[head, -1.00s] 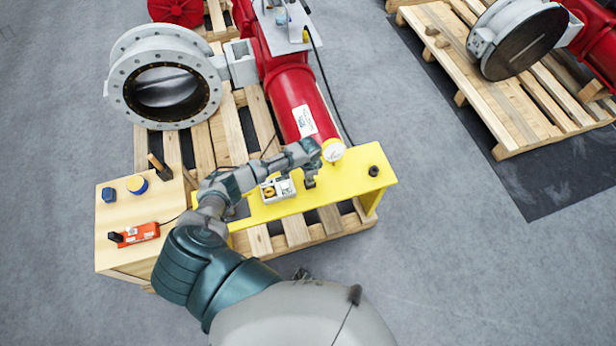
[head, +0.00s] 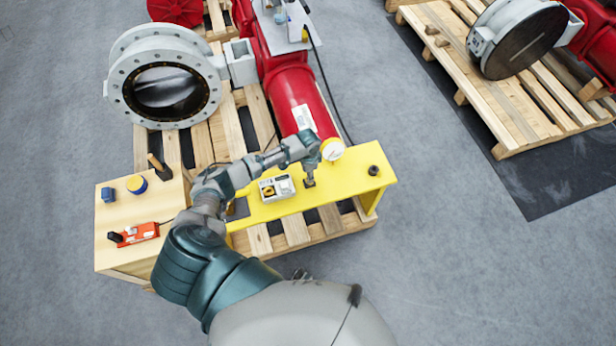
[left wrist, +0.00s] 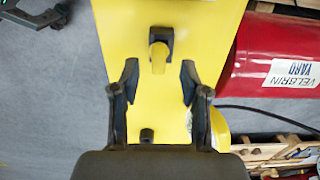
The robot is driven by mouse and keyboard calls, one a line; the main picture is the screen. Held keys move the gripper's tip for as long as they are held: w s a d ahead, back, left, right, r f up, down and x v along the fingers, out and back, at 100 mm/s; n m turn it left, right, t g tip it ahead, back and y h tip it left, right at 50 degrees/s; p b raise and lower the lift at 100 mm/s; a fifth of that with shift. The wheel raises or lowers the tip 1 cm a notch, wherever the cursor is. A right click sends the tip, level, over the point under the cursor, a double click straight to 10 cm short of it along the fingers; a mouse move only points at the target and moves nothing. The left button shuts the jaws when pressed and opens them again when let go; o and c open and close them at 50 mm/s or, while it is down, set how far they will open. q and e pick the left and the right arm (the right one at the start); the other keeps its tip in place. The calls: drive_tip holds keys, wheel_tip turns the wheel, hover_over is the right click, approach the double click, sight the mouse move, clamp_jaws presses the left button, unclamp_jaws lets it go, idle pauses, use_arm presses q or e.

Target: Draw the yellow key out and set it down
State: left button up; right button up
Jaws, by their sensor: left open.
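The yellow key (left wrist: 158,57) stands in a dark square socket (left wrist: 161,36) on the yellow bench (left wrist: 120,30), seen in the left wrist view. My left gripper (left wrist: 158,84) is open, its two fingers apart on either side of the picture's middle. The key shows ahead of the fingertips, between their lines, and nothing is held. In the head view my left gripper (head: 310,172) hangs over the yellow bench (head: 345,178), and I cannot make out the key there. My right gripper is not in view.
A white box (head: 277,188) with a yellow ring sits on the bench left of the gripper. A black knob (head: 373,171) stands at the bench's right end. A wooden box (head: 115,220) bears small items.

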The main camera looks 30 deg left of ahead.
use_arm(q)
wheel_tip(320, 180, up, 8)
drive_tip(key=shift+a+f, duration=0.2)
drive_tip(key=shift+a, duration=0.05)
idle(0.4)
